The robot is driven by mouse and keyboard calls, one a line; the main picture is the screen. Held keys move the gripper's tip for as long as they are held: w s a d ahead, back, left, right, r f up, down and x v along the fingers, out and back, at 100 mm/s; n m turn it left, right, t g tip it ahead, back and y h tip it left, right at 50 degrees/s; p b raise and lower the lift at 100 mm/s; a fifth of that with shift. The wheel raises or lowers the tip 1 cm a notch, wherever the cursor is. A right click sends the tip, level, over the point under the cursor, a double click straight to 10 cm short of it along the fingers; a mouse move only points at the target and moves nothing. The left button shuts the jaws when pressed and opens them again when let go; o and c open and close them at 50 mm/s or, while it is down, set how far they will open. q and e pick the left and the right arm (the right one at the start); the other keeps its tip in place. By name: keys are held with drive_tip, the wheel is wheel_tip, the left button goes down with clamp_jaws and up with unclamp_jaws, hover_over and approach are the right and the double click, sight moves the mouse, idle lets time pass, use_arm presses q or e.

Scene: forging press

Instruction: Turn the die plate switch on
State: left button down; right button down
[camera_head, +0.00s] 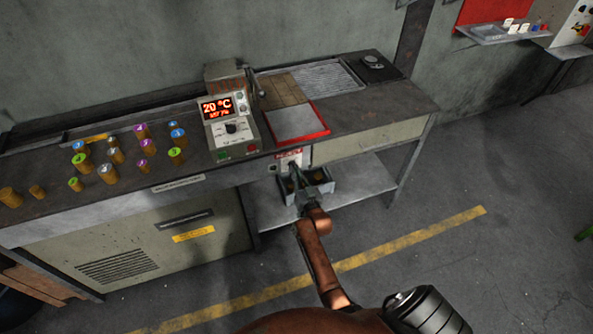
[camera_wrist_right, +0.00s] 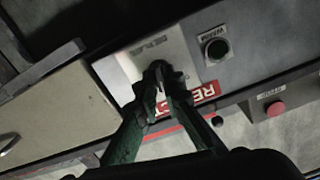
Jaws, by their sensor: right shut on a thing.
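A pale switch panel (camera_head: 290,158) is on the front of the bench, below the red-edged plate. In the right wrist view this panel (camera_wrist_right: 152,48) has faint lettering and a red label (camera_wrist_right: 200,97) partly covered by a finger. My right gripper (camera_head: 293,170) reaches up to the panel from the front. In the right wrist view its green fingers meet at the panel (camera_wrist_right: 162,80), shut on a small dark part that looks like the switch knob. The fingertips hide most of that part, so its setting cannot be told. My left gripper is not in view.
A control box (camera_head: 229,127) with a red display reading 20 °C stands on the bench. A black button (camera_wrist_right: 216,49) and a red button (camera_wrist_right: 276,109) are near the panel. A grey bin (camera_head: 318,188) sits on the lower shelf (camera_head: 365,180) by my gripper. Several numbered brass cylinders stand at left.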

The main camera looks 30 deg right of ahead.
drive_tip(key=shift+m+p, duration=1.4)
drive_tip(key=shift+m, duration=2.3)
drive_tip(key=c, duration=2.1)
unclamp_jaws()
drive_tip(key=v, duration=1.2)
drive_tip(key=shift+a, duration=0.1)
